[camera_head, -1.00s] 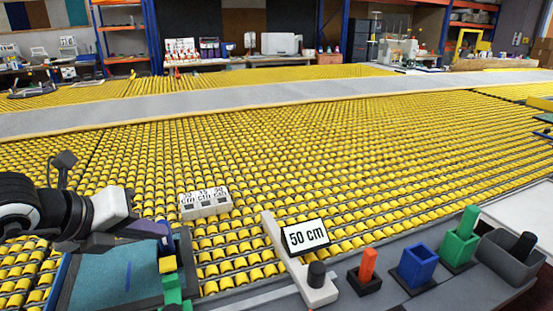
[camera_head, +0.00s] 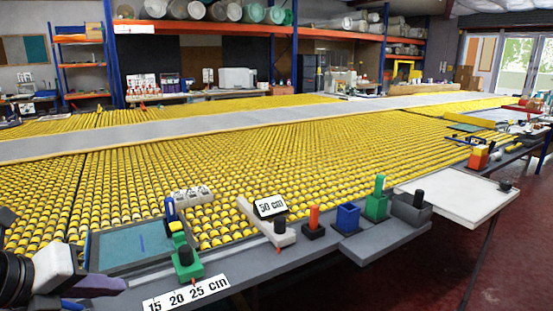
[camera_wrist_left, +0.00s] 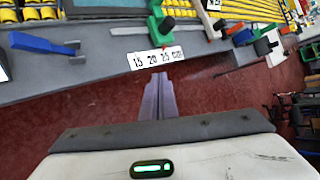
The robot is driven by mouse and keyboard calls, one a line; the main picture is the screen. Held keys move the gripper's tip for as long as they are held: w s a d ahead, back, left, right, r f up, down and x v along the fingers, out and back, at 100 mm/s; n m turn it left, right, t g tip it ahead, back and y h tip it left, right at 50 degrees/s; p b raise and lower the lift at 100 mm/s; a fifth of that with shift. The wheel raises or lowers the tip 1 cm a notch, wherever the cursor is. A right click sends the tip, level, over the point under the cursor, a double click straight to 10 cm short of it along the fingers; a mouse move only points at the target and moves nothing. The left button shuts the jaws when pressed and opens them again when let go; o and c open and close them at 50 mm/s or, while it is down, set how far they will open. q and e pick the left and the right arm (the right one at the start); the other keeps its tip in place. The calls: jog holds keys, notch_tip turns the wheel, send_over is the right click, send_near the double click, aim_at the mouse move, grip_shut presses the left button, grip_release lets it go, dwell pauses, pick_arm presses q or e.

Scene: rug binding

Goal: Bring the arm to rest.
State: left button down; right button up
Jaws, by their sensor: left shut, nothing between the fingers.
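My left gripper (camera_head: 98,287) is at the lower left of the head view, in front of the table's front edge and left of the "15 20 25 cm" label (camera_head: 186,293). Its fingers are together with nothing between them. In the left wrist view the closed purple fingers (camera_wrist_left: 159,98) point toward the label (camera_wrist_left: 156,58), with red floor beneath them. The rest of the left arm is mostly cut off by the picture's left edge. My right gripper is not in view.
A blue-handled tool (camera_wrist_left: 40,43) lies near the edge. The red floor (camera_head: 420,275) in front looks clear.

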pick_arm(q)
jog(key=s+d+f+n+h, duration=0.2)
jog(key=s+d+n+h, duration=0.1)
jog(key=d+h, duration=1.05)
jog(key=a+f+n+t+y, duration=0.25)
jog(key=f+n+y, duration=0.45)
jog(key=f+n, duration=0.35)
jog(key=a+f+n+t+y, duration=0.2)
jog(key=f+n+t+y, duration=0.3)
jog(key=f+n, duration=0.5)
jog(key=s+d+f+n+g+y, duration=0.1)
jog(key=s+d+f+n+g, duration=0.1)
jog(key=s+f, duration=0.5)
jog(key=s+d+f+n+g+y, duration=0.1)
jog(key=s+d+f+n+g, duration=0.1)
jog(key=s+f+g, duration=0.3)
notch_tip(320, 180, down, 2)
jog(key=shift+s+d+f+n, duration=0.15)
jog(key=shift+s+n, duration=0.3)
jog(key=shift+s, duration=0.5)
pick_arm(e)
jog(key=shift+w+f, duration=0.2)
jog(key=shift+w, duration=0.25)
pick_arm(q)
jog(key=shift+g, duration=0.25)
